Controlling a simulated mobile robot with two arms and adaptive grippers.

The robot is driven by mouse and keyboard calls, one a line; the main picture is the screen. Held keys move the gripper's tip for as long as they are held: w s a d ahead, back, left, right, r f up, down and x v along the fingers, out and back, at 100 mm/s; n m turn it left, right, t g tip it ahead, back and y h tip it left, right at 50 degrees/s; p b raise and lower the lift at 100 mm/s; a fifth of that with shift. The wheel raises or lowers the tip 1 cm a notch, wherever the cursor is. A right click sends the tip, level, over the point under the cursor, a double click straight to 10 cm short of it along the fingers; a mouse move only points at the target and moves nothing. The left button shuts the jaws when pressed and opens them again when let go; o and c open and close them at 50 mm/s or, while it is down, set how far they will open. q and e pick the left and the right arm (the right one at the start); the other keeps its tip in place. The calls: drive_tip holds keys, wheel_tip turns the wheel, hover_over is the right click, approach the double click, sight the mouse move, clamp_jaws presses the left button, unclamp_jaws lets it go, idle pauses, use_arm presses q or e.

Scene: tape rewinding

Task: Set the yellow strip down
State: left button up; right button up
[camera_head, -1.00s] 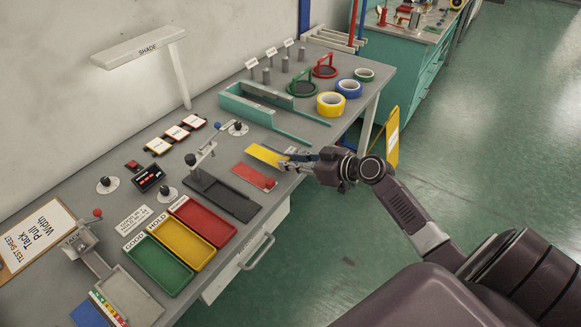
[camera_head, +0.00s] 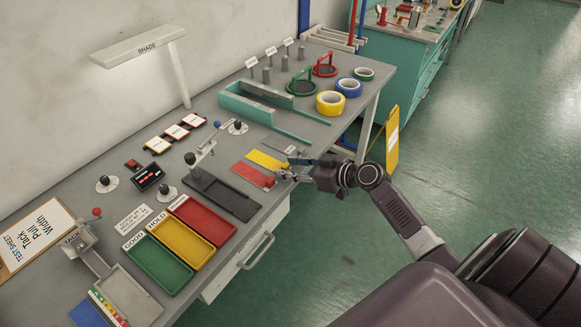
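The yellow strip (camera_head: 262,158) lies on the grey bench, beside and roughly parallel to the red strip (camera_head: 249,174). My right gripper (camera_head: 287,167) is at that end, low over the bench's front edge. The fingers partly hide the strip's end. My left gripper is out of view.
A dark plate with a lever post (camera_head: 232,200) lies left of the strips. A teal channel (camera_head: 262,110) stands behind them. Tape rolls, including a yellow one (camera_head: 331,103), are at the right. Green, yellow and red trays (camera_head: 158,272) are at the left.

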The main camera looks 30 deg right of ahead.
drive_tip(key=shift+r, duration=0.1)
drive_tip(key=shift+r+p, duration=0.15)
drive_tip(key=shift+p, duration=0.15)
drive_tip(key=b+v, duration=0.2)
drive_tip(key=v, duration=1)
drive_tip(key=shift+b, duration=0.4)
